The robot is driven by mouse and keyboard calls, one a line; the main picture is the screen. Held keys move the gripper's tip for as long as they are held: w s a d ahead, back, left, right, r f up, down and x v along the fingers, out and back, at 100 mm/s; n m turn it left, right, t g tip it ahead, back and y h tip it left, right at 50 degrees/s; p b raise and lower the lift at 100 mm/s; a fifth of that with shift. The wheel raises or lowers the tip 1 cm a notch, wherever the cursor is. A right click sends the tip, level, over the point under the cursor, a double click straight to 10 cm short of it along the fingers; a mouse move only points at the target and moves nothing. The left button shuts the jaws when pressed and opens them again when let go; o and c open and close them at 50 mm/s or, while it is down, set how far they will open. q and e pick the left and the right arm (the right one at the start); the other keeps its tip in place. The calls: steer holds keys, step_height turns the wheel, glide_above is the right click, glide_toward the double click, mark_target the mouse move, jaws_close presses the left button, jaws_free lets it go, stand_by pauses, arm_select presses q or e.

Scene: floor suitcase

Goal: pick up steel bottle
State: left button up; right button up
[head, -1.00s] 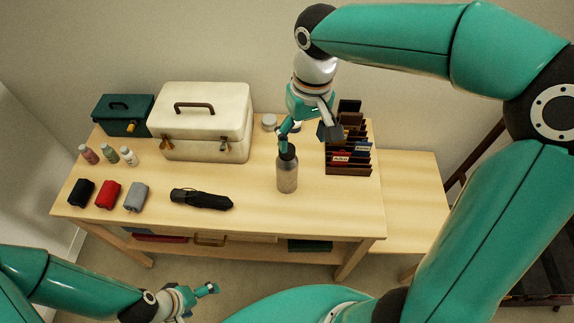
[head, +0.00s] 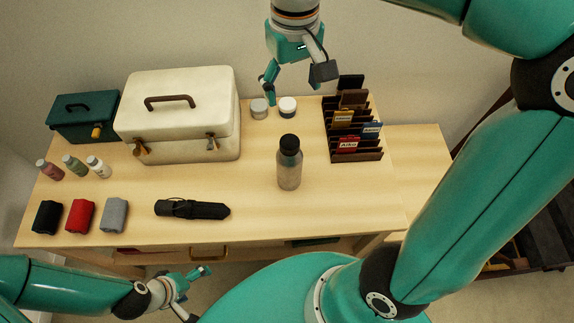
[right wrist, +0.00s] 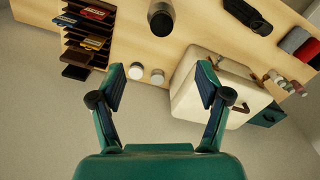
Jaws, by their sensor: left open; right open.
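The steel bottle (head: 289,170) stands upright on the wooden table, grey with a black cap. It also shows from above in the right wrist view (right wrist: 160,18), at the top edge. My right gripper (head: 294,98) is open and empty, behind the bottle toward the wall and apart from it. Its two fingers are spread in the right wrist view (right wrist: 160,84), with the bottle beyond their tips. My left gripper (head: 205,274) is open and empty, low in front of the table and away from the bottle.
Two small jars (head: 260,108) stand behind the bottle, near my right gripper. A dark card rack (head: 358,154) is at the right. A cream case (head: 190,130) and a green box (head: 84,122) stand left. A black umbrella (head: 192,210) lies front left. Table around the bottle is clear.

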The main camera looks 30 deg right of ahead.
step_height(320, 180, down, 2)
glide_toward(290, 141)
step_height(290, 141, down, 5)
steer(key=shift+s+d+f+b, duration=0.15)
steer(key=shift+b, duration=0.3)
steer(key=shift+a+f+p, duration=0.2)
steer(key=shift+f+p, duration=0.1)
steer(key=shift+f, duration=2.4)
jaws_close()
